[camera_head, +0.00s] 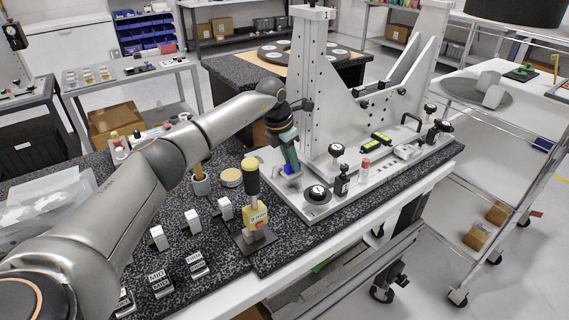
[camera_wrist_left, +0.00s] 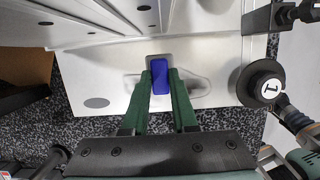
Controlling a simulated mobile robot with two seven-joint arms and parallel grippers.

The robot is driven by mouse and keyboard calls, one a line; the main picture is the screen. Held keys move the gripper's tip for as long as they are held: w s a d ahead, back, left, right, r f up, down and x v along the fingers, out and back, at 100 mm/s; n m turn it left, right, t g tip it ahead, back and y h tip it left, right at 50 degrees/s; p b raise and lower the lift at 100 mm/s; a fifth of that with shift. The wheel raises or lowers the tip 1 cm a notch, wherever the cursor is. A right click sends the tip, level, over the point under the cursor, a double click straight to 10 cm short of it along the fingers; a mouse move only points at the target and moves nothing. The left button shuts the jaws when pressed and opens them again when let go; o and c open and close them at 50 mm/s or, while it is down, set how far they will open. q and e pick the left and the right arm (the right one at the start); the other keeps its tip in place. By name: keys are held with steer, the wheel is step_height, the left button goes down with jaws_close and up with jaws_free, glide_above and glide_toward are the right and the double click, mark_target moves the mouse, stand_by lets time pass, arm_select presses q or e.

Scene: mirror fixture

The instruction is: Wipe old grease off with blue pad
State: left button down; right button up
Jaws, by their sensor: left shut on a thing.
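My left gripper (camera_head: 290,162) is low over the front left part of the light metal fixture base (camera_head: 303,205). In the left wrist view its two green fingers (camera_wrist_left: 160,85) are shut on the blue pad (camera_wrist_left: 161,76), one on each side. A dull grey smear, which looks like old grease (camera_wrist_left: 198,84), lies on the plate beside and around the pad.
A tall upright plate (camera_head: 313,90) rises behind.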

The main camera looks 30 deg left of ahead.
arm_select(q)
steer(key=shift+w+d+r, duration=0.2)
steer(key=shift+w+r, duration=0.15)
steer(key=shift+r, duration=0.05)
steer(key=shift+w+a+r+b, duration=0.15)
steer(key=shift+a+r+b, duration=0.25)
steer(key=shift+a, duration=0.25)
steer(key=shift+a+p, duration=0.25)
steer(key=shift+p, duration=0.4)
steer(key=shift+s+a+f+p, duration=0.2)
steer(key=shift+a+f+p, duration=0.15)
steer(key=shift+p, duration=0.35)
steer(key=shift+s+f, duration=0.15)
steer(key=shift+s, duration=0.05)
steer(key=shift+s+a+p, duration=0.2)
steer(key=shift+s+p, duration=0.1)
steer(key=shift+s, duration=0.3)
steer(key=shift+s+a+f+p, duration=0.1)
steer(key=shift+s+a+p, duration=0.2)
steer(key=shift+s, duration=0.3)
steer(key=shift+s+a+f+p, duration=0.1)
steer(key=shift+s+a+p, duration=0.1)
steer(key=shift+s+p, duration=0.3)
steer(key=shift+s+a+f, duration=0.15)
steer(key=shift+s+a, duration=0.1)
steer(key=shift+s, duration=0.5)
arm_select(e)
steer(key=shift+r, duration=1.95)
